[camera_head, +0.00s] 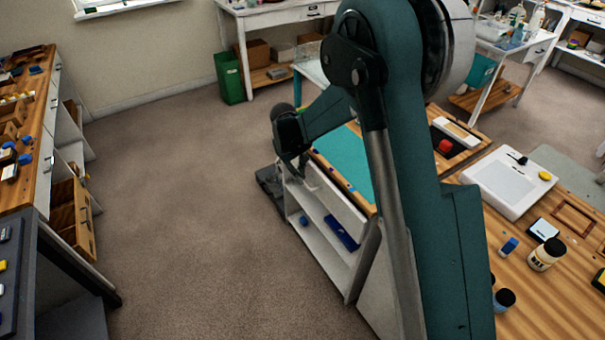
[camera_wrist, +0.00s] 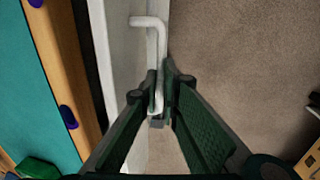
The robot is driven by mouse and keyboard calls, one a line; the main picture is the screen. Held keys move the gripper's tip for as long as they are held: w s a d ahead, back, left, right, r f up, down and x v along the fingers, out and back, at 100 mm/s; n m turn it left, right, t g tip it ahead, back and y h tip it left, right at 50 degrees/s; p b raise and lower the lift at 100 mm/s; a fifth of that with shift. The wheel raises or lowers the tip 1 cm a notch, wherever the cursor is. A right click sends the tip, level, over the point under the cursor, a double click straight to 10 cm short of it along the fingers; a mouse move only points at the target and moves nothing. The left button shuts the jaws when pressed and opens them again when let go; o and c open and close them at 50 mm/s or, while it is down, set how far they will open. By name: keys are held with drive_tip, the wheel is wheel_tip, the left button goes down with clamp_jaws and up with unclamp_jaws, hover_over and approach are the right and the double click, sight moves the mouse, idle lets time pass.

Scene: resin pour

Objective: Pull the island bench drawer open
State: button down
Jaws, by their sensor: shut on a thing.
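The island bench has a wooden top with a teal mat (camera_head: 345,160) and a white body with open shelves (camera_head: 325,225). In the wrist view, its white drawer front (camera_wrist: 122,55) runs beside the wooden top edge (camera_wrist: 62,70), with a dark strip between them. A pale bar handle (camera_wrist: 152,22) stands out from the front. My gripper (camera_wrist: 160,95) is shut on this handle near one end, its dark green fingers on either side of the bar. In the head view, my gripper (camera_head: 303,172) is at the bench's side, and my arm hides much of the drawer.
Open carpet (camera_head: 190,200) lies left of the bench. A side bench (camera_head: 45,110) with an open wooden drawer (camera_head: 75,218) stands at the far left. A green bin (camera_head: 229,78) stands by the back wall. A jar (camera_head: 546,255) and a white device (camera_head: 508,182) stand on the bench top.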

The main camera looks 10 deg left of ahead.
drive_tip(key=s+a, duration=1.6)
drive_tip(key=c, duration=2.6)
unclamp_jaws()
drive_tip(key=shift+o, duration=0.2)
drive_tip(key=shift+r, duration=0.15)
wheel_tip(320, 180, up, 12)
drive_tip(key=s+a, duration=0.1)
drive_tip(key=shift+s+a+f, duration=0.25)
drive_tip(key=shift+d, duration=0.1)
